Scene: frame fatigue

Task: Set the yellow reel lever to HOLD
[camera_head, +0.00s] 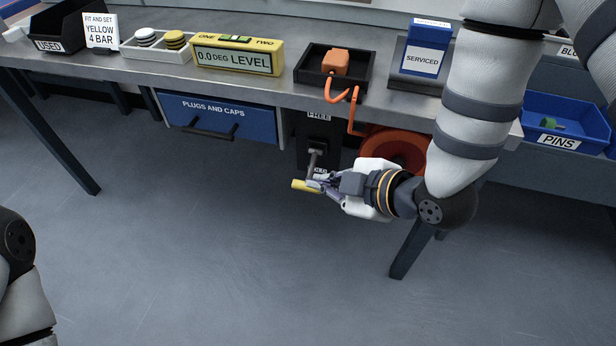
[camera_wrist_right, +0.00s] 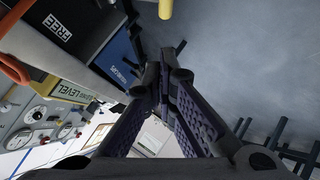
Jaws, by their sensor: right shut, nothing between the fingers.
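The reel lever has a yellow grip (camera_head: 305,186) on a grey arm, on a dark plate (camera_head: 318,130) under the bench edge. The lever sits low, at the plate's lower end. FREE shows at the plate's top; a lower label is partly hidden by the lever. My right gripper (camera_head: 319,183) is shut and empty, its fingertips close by the right side of the grip; contact is unclear. In the right wrist view the fingertips (camera_wrist_right: 165,75) are together and the yellow grip (camera_wrist_right: 166,9) shows at the top edge, apart from them. My left gripper is out of view.
An orange reel (camera_head: 398,147) hangs right of the plate, partly behind my right gripper. An orange hose (camera_head: 354,112) runs up to a black tray (camera_head: 303,72). A blue drawer (camera_head: 220,121) is to the left, a table leg (camera_head: 412,248) below right. The floor in front is clear.

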